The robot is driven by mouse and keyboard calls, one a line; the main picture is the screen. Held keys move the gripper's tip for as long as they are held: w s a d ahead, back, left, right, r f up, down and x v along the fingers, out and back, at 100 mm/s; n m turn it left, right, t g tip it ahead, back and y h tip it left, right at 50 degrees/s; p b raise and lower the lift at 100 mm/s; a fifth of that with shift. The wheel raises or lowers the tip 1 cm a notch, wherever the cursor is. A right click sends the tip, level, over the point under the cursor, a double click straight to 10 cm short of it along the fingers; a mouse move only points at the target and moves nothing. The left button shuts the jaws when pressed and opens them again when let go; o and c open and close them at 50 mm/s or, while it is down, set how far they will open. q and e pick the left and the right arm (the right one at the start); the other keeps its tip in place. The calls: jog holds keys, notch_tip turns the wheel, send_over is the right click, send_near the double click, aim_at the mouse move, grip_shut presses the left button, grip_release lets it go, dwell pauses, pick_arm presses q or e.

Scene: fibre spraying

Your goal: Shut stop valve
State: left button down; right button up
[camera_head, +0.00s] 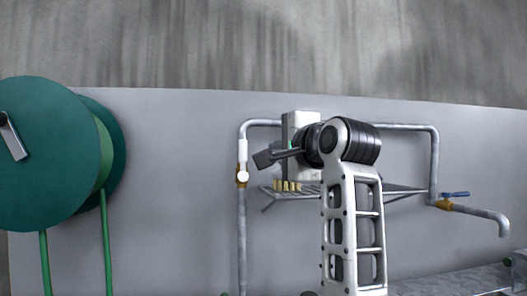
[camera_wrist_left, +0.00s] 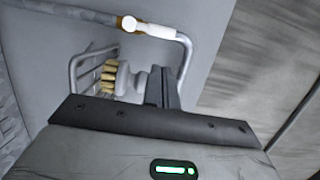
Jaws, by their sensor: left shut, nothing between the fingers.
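The stop valve (camera_head: 242,175) is a brass body on the vertical left-hand pipe. Its white handle (camera_head: 242,152) points up and lies along the pipe. In the left wrist view the brass body (camera_wrist_left: 127,23) and white handle (camera_wrist_left: 157,30) are at the top, in line with the pipe. My left gripper (camera_head: 263,159) is shut and empty, just right of the white handle. In the head view a small gap shows between them; the true depth is hard to judge. It also shows in the left wrist view (camera_wrist_left: 162,78), below the handle. My right gripper is not in view.
A green hose reel (camera_head: 45,150) is on the left. The wall between reel and valve is clear.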

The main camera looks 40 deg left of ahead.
aim_at(243, 161)
pick_arm(q)
jog(key=p+x, duration=0.1)
jog(key=x, duration=0.9)
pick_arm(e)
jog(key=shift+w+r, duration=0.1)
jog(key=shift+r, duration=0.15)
